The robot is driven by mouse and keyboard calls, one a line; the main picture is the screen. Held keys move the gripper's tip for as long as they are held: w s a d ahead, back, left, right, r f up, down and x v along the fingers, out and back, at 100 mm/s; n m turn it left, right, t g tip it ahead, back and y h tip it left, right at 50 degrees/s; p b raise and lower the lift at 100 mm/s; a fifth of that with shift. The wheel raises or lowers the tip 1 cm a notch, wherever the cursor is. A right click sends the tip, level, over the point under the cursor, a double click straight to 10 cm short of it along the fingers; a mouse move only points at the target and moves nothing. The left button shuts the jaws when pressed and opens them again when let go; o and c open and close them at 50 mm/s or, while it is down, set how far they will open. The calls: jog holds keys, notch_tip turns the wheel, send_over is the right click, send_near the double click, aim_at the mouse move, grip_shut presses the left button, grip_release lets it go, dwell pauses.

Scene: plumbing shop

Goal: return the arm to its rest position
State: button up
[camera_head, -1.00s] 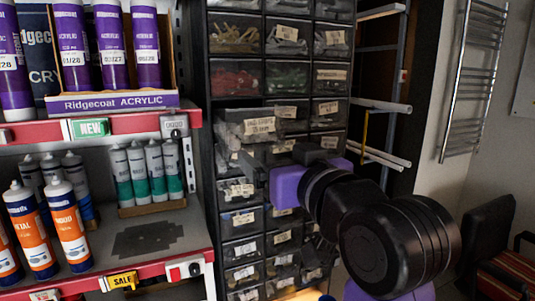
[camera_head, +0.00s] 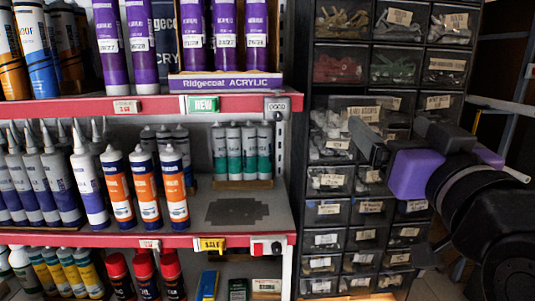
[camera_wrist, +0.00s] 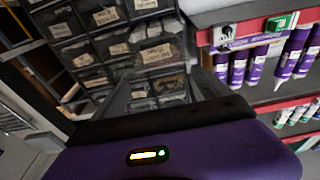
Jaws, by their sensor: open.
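My arm reaches in from the right in the head view. My gripper (camera_head: 388,130) has a purple body and dark fingers. It is in front of the black drawer cabinet (camera_head: 303,190), close to a labelled drawer (camera_head: 366,113) that appears to stand out from the others. In the wrist view my gripper (camera_wrist: 165,92) shows two fingers spread apart with nothing between them. Beyond them are the drawer fronts (camera_wrist: 155,52). I cannot tell whether a finger touches the cabinet.
A red-edged shelf unit (camera_head: 150,104) full of tubes stands close on the left, also at the right in the wrist view (camera_wrist: 250,15). Its middle shelf has a bare dark patch (camera_head: 237,212). A rack with pale rails (camera_head: 500,105) stands at the right.

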jog(key=s+f+t, duration=0.1)
jog(key=s+f, duration=0.5)
jog(key=f, duration=0.5)
jog(key=s+f+t, duration=0.1)
jog(key=s+f, duration=0.5)
jog(key=f, duration=0.6)
jog(key=s+f+g, duration=0.3)
jog(key=s+f, duration=0.6)
jog(key=s, duration=0.3)
jog(key=s+f+g, duration=0.4)
jog(key=s+f, duration=0.5)
jog(key=s, duration=0.4)
jog(key=shift+f, duration=0.3)
jog(key=shift+s+a, duration=0.1)
jog(key=shift+s, duration=0.05)
